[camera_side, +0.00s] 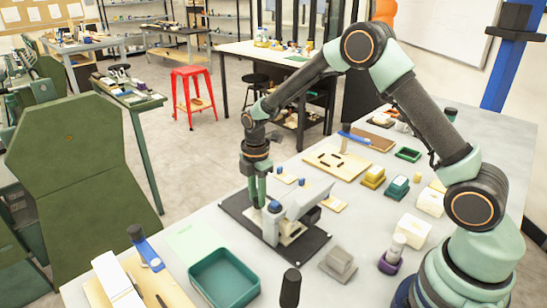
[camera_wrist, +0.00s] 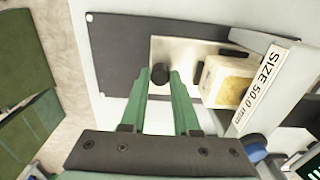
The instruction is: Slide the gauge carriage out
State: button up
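The gauge (camera_side: 300,203) is a pale grey body standing on a dark base mat (camera_side: 308,252). In the wrist view its label (camera_wrist: 262,88) reads "SIZE 50.0 mm". A yellowish foam block (camera_wrist: 228,82) sits against the labelled face. A pale plate (camera_wrist: 183,50), seemingly the gauge carriage, lies left of the block and carries a dark round knob (camera_wrist: 160,74). My gripper (camera_side: 257,204) points down at the gauge's left end. In the wrist view its green fingertips (camera_wrist: 161,80) stand on either side of the knob with little or no gap. Whether they press on it is unclear.
A teal tray (camera_side: 224,278) and a blue-handled tool (camera_side: 146,249) lie front left. A grey block (camera_side: 338,264) and a purple-based holder (camera_side: 391,256) stand right of the mat. Small coloured boxes (camera_side: 397,188) stand behind it. A pale green sheet (camera_side: 195,240) lies on table left of the mat.

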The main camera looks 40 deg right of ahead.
grip_shut()
jog(key=shift+w, duration=5.35)
jog(key=o, duration=0.8)
grip_release()
jog(key=shift+r, duration=0.15)
jog(key=shift+r, duration=2.35)
